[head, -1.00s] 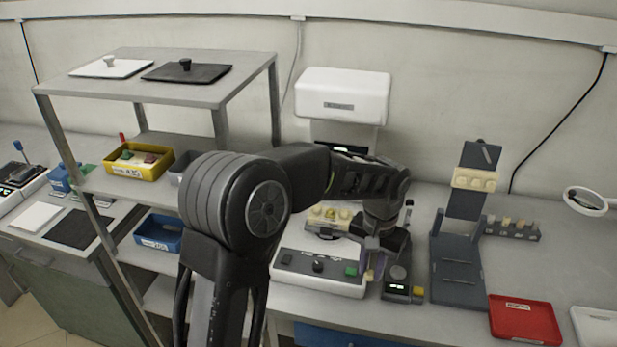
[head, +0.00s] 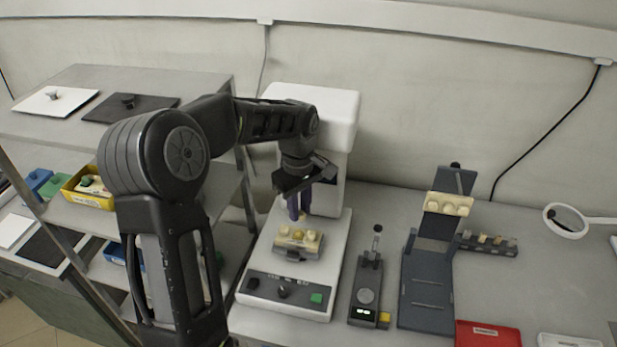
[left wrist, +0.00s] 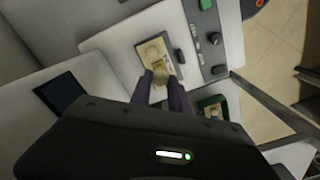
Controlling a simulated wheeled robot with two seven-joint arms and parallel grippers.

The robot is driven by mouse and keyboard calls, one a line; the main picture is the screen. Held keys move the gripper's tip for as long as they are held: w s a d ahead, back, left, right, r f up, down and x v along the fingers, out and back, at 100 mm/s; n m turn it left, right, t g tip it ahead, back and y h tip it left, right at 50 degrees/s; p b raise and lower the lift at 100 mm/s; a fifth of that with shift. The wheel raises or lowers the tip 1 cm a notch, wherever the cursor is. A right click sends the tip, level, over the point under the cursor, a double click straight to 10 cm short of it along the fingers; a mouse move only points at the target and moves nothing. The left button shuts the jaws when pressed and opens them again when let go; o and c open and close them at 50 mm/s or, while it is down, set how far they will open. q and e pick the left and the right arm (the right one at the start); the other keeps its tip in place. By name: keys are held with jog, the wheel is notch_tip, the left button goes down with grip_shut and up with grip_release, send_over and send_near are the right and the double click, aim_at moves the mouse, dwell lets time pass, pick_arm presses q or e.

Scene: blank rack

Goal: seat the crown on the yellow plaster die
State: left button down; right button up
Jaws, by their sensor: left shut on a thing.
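My left gripper (head: 299,208), with purple fingers, is shut on a small cream crown (head: 302,216). In the left wrist view the crown (left wrist: 159,92) sits between the fingertips (left wrist: 161,93). A plaster model (head: 290,249) with cream stumps lies on the white machine's platform below the gripper. The yellow plaster die (head: 298,234) stands in the model's middle. The held crown is above and apart from the die in the head view. In the left wrist view the fingers partly hide the model (left wrist: 152,72). My right gripper is out of view.
The white machine (head: 332,120) rises behind the model, its platform carrying a green button (head: 316,298). A dark device (head: 365,295) stands to the right, then a dark stand (head: 428,290) with another tooth block (head: 448,204). A red tray (head: 487,334) lies at front right. Shelves stand left.

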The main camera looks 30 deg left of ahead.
aim_at(297, 231)
pick_arm(q)
jog(key=shift+w+a+r+n, duration=0.2)
jog(key=shift+a+r+n, duration=0.2)
jog(key=shift+a+n, duration=0.15)
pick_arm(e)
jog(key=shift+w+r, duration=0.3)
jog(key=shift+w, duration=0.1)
pick_arm(q)
jog(key=shift+f, duration=0.1)
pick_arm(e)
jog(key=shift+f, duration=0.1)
